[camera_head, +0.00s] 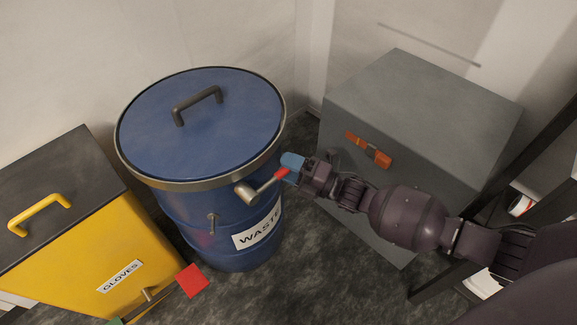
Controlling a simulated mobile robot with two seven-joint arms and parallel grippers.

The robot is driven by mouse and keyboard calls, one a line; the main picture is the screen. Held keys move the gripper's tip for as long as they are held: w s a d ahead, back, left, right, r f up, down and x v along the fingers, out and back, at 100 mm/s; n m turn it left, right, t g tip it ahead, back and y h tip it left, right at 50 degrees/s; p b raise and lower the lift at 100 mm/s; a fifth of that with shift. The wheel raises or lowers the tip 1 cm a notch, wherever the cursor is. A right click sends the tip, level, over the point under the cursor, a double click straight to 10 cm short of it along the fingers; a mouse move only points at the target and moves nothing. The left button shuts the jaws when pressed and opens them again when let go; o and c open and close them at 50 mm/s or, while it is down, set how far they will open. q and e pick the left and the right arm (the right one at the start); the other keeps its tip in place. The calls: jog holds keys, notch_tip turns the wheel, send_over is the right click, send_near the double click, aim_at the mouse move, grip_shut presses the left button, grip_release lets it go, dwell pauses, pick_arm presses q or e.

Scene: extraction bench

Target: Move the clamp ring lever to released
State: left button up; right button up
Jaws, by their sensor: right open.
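The blue waste drum (207,235) stands in the middle with its lid (205,135) on and a metal clamp ring (205,184) around the rim. The clamp ring lever (262,187) sticks out from a round metal pivot (245,193) at the front right of the ring and ends in a red tip (281,173). It points up and to the right. My right gripper (289,167) is open at the red tip, with blue fingers. Part of the tip is hidden, and I cannot tell whether the fingers touch it. My left gripper is not in view.
A yellow gloves bin (105,255) with a dark lid stands close on the left. A grey cabinet (430,95) with an orange handle (368,150) stands on the right, behind my right arm. A red plate (193,281) shows in front of the bin. Dark floor (310,270) is free in front.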

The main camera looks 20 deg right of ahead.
aim_at(280, 169)
jog(key=shift+c, duration=0.4)
grip_shut()
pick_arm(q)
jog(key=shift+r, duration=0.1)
pick_arm(e)
jog(key=shift+r, duration=0.1)
